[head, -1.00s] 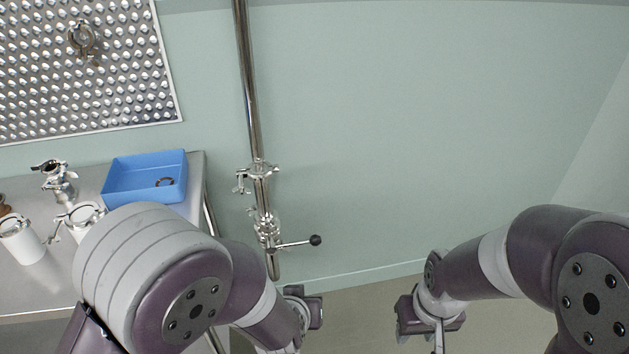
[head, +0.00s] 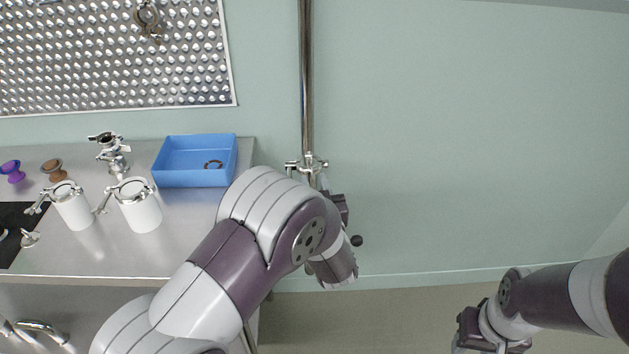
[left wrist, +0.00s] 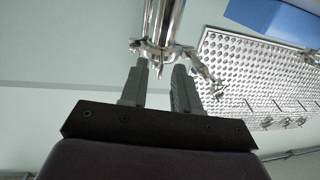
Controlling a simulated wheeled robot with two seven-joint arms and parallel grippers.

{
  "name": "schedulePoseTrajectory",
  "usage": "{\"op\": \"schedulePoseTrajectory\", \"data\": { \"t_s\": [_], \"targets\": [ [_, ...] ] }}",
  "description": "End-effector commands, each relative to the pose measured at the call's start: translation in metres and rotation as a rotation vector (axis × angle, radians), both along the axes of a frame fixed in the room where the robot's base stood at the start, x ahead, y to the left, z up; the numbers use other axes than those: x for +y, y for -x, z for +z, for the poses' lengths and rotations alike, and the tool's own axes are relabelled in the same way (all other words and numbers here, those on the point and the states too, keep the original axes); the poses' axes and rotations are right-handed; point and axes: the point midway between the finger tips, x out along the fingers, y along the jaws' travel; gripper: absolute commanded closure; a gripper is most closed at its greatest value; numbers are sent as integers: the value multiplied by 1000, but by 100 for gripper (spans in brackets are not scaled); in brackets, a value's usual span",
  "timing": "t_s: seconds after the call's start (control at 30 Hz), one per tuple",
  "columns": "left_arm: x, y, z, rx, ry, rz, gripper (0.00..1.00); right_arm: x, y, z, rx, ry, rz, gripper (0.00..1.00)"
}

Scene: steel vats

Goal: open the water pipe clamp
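The steel water pipe (head: 306,90) runs down the green wall in the head view. Its clamp (head: 308,164) is a shiny ring with side lugs, just above my left gripper (head: 338,208). My left arm hides the pipe below the clamp and most of that gripper. In the left wrist view the clamp (left wrist: 160,48) lies just beyond the fingertips, with a hinged arm reaching right. My left gripper (left wrist: 161,72) is open there, its fingers apart with nothing clearly held; contact cannot be told. My right gripper (head: 480,332) is low at the bottom edge, its fingers unclear.
A steel table (head: 190,245) at left holds a blue bin (head: 195,178), two white canisters (head: 140,212) and metal fittings. A perforated panel (head: 100,60) hangs above. The wall right of the pipe is clear.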

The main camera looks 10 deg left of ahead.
Motion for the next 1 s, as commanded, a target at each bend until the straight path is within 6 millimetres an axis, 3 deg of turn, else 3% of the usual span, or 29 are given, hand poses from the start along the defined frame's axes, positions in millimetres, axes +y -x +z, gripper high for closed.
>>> {"op": "schedulePoseTrajectory", "data": {
  "t_s": [0.37, 0.5, 1.0],
  "targets": [
    [4, -8, 0, 1, -1, -1, 69, 0, 0, 1, 0, 0, 0, 57],
    [4, -8, 0, 1, -1, -1, 100, 0, 0, 1, 0, 0, 0, 57],
    [4, -8, 0, 0, 0, -1, 100, 0, 0, 1, 0, 0, 0, 57]
  ]
}}
